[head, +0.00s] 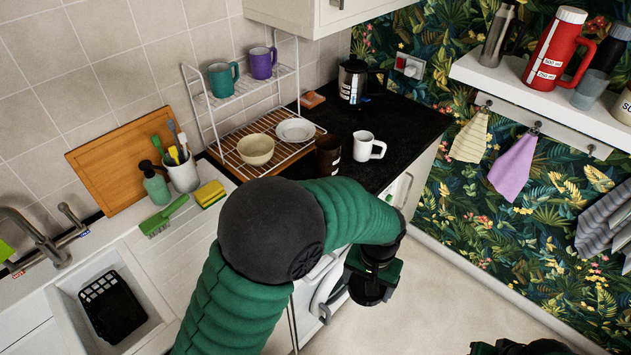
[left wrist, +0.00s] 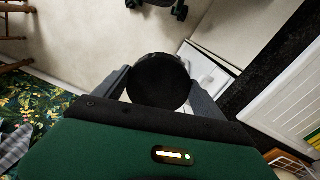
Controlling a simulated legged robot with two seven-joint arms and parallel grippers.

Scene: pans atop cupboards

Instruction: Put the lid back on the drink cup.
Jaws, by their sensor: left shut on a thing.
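My left gripper (left wrist: 158,88) is shut on a round black disc, which looks like the lid (left wrist: 158,80). The disc sits between the two grey fingers in the left wrist view. In the head view, my left gripper (head: 372,282) hangs in front of the white cupboards, below the counter top and over the floor. A dark brown cup (head: 328,157), likely the drink cup, stands on the counter beside the wire rack. My left arm passes close in front of it, and its rim looks open. A black and green part of my right arm (head: 525,347) shows at the bottom edge; its fingers are hidden.
A white mug (head: 368,146) stands just right of the brown cup. A wire rack (head: 228,150) with a bowl (head: 256,150) and plate stands left of it. The black counter (head: 410,125) is clear at the right.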

